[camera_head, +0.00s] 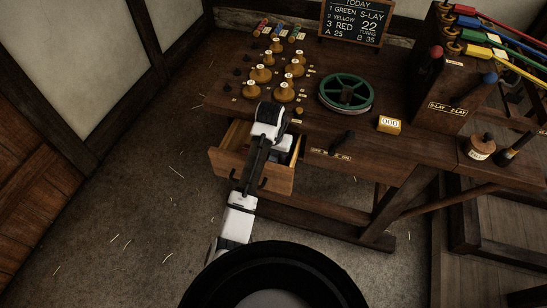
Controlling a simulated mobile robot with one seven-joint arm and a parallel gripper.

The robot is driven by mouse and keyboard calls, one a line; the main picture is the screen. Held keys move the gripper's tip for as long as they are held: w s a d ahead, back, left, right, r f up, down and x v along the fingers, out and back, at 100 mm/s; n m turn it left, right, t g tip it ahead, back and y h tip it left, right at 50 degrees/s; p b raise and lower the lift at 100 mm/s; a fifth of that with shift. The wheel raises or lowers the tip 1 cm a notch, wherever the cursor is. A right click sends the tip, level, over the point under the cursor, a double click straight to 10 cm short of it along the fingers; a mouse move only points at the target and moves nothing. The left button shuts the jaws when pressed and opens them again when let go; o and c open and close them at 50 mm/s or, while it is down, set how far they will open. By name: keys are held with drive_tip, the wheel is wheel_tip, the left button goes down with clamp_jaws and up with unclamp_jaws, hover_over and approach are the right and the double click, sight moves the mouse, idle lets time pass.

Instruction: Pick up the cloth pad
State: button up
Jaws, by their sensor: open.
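I cannot make out a cloth pad anywhere in this view. An open wooden drawer (268,179) sticks out from the front of the dark workbench. My arm reaches up in front of it, and its white upper part stands over the drawer's back edge. My gripper (283,149) seems to be the pale and dark shape low over the drawer, partly behind my arm. It is open; its fingertips are too dark and small to make out. Much of the drawer's inside is hidden by my arm.
On the workbench (375,163) stand several wooden knobs (261,74), a green wheel (345,92), a yellow counter block (389,125) and a chalkboard (353,22). A dark wooden stand with coloured ropes (500,24) is at right. The floor (130,230) at left is clear except for straw bits.

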drive_tip(key=c, duration=1)
drive_tip(key=shift+r, duration=0.1)
drive_tip(key=shift+c, duration=0.2)
wheel_tip(320, 180, up, 20)
drive_tip(key=p, duration=0.6)
